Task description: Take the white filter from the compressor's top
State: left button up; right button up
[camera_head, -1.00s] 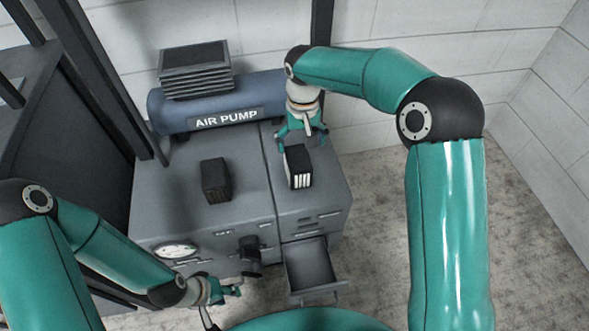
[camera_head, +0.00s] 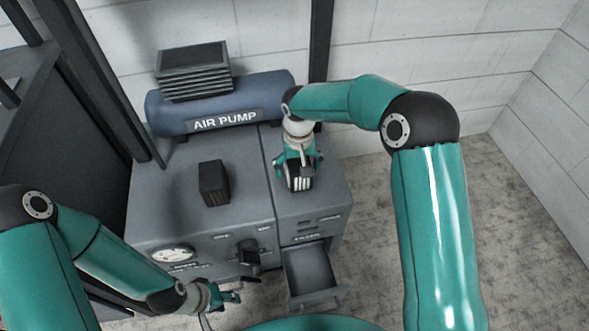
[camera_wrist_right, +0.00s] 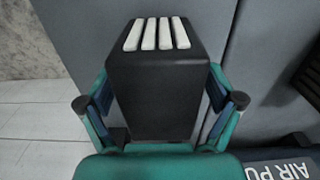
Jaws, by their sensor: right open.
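The white filter (camera_head: 300,184) is a black block with several white strips on one face. It stands on the right part of the grey compressor top (camera_head: 258,215). My right gripper (camera_head: 299,166) is over it, fingers open. In the right wrist view the filter (camera_wrist_right: 158,75) sits between the two spread fingers of my right gripper (camera_wrist_right: 160,100), one at each side. Some gap shows beside the fingers; I cannot tell whether either touches. My left gripper (camera_head: 230,297) is low in front of the compressor, away from the filter, too small to tell if open.
A second dark block (camera_head: 214,183) without visible white strips stands left on the top. The blue air pump tank (camera_head: 225,112) lies behind. At the front are an open drawer (camera_head: 311,273), a dark knob (camera_head: 249,252) and a round gauge (camera_head: 173,254).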

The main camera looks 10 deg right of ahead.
jog(key=c, duration=1.3)
